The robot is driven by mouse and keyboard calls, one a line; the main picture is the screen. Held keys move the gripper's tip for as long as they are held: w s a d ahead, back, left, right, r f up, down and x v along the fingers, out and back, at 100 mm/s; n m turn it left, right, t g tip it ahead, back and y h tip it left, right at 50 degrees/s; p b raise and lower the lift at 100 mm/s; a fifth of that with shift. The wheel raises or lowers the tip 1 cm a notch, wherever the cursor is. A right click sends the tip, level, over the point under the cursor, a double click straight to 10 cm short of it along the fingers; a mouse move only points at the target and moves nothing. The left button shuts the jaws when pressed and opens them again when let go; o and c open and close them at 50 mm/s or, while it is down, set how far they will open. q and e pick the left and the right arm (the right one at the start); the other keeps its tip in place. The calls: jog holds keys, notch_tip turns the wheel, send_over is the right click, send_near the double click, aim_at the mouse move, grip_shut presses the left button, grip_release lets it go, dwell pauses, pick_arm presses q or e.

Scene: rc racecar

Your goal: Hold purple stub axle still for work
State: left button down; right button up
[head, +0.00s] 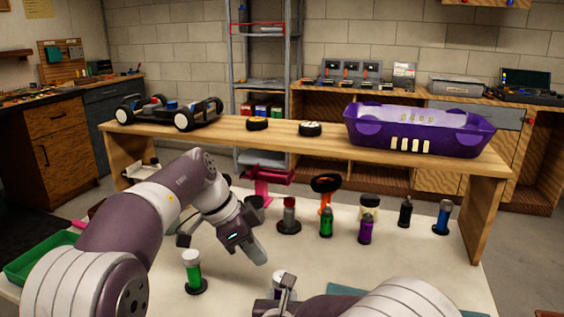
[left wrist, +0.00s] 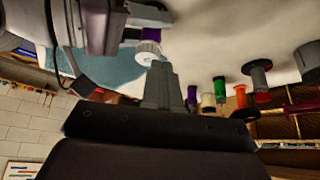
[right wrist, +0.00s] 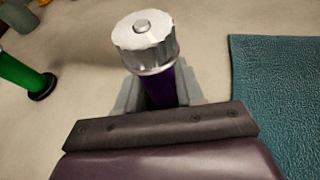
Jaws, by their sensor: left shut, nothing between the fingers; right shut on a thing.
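The purple stub axle (right wrist: 181,86) is between the fingers of my right gripper (right wrist: 158,92), with a silver ridged cap (right wrist: 146,42) on its end. In the left wrist view the purple axle (left wrist: 150,12) and its pale cap (left wrist: 148,52) also show beside my right gripper. In the head view the right gripper (head: 285,288) is low at the front and partly hidden by its own arm. My left gripper (head: 258,256) is shut and empty above and left of it. In the left wrist view the left fingertips (left wrist: 160,70) appear close to the cap; contact cannot be told.
A green-bodied post (head: 192,270) stands at the left of the white table. Several coloured posts, including another purple one (head: 366,228), stand farther back. A teal mat (right wrist: 280,100) lies to the right. A wooden shelf (head: 350,140) holds a car chassis (head: 170,112) and a purple body shell (head: 420,128).

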pick_arm(q)
jog(key=shift+r, duration=0.95)
notch_tip(320, 180, down, 6)
jog(key=s+d, duration=0.1)
jog(key=s, duration=0.2)
jog(key=shift+w+d, duration=0.1)
jog(key=shift+d, duration=0.05)
